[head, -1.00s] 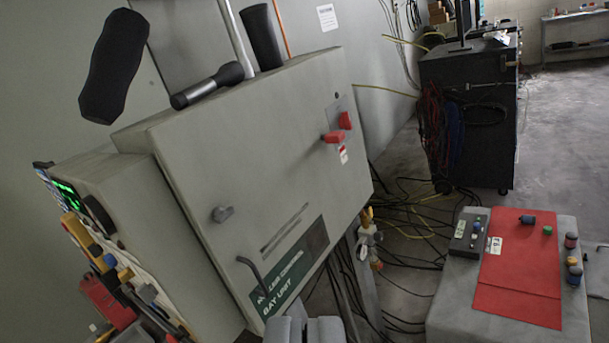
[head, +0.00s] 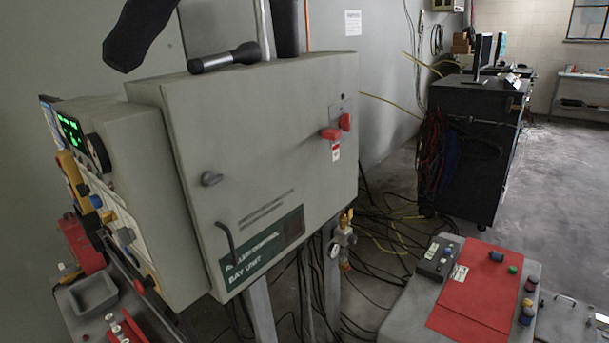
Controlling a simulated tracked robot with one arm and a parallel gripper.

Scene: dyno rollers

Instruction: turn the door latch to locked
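A grey control cabinet (head: 265,130) with a closed door face stands at the centre. A small grey turn latch (head: 211,179) sits on the left part of the door, its short grip pointing roughly sideways to the right. Below it, a dark bent handle (head: 226,243) sticks out beside the green label. I cannot tell from the latch's angle whether it is locked.
Red switch handles (head: 337,132) stick out at the door's right. A side panel (head: 120,190) with knobs adjoins on the left. A grey-and-red console (head: 480,292) stands lower right, a black cart (head: 470,150) behind. Cables cover the floor between.

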